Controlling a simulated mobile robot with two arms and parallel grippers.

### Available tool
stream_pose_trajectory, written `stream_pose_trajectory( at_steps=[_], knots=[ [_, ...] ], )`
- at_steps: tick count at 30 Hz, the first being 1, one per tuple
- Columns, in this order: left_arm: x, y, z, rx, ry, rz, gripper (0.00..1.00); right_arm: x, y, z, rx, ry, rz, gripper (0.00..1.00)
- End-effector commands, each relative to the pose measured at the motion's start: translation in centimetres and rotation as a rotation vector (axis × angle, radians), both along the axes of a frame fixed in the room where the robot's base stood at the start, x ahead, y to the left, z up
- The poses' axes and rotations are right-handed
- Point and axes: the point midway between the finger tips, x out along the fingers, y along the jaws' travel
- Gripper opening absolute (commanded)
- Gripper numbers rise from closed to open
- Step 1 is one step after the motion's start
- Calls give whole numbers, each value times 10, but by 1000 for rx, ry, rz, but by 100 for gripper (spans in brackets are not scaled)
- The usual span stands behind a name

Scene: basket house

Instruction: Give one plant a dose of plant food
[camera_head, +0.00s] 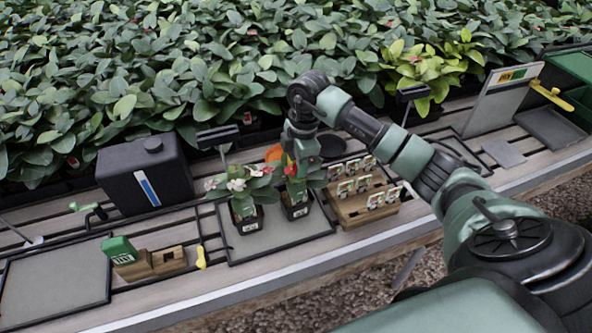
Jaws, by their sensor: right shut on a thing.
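Two small potted plants stand side by side on a grey mat (270,250). The left plant (243,190) has pink-white flowers, and the right plant (296,196) has red ones. Both are in black pots with white labels. My right gripper (290,160) is directly above and behind the right plant, pointing down. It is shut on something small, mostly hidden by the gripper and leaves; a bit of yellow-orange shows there. I cannot tell whether it touches the plant. A green packet or box (120,250) sits at a wooden block (158,262) on the left. My left gripper is out of view.
A wooden rack (360,205) with several white-and-green tags stands right of the mat. A black tank (147,175) with a blue gauge stands at back left. An empty tray (55,285) is at far left. Dense foliage fills the back.

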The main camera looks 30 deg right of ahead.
Motion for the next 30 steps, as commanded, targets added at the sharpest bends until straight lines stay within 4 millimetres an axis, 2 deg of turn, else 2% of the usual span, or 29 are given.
stream_pose_trajectory(
  at_steps=[1, 18, 30],
  knots=[
    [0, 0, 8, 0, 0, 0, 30, 0, 0, 9, 0, -2, 0, 1],
    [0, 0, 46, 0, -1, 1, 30, 1, 0, 54, -1, -3, -1, 1],
    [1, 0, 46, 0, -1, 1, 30, 1, 0, 53, 0, -3, 0, 1]
  ],
)
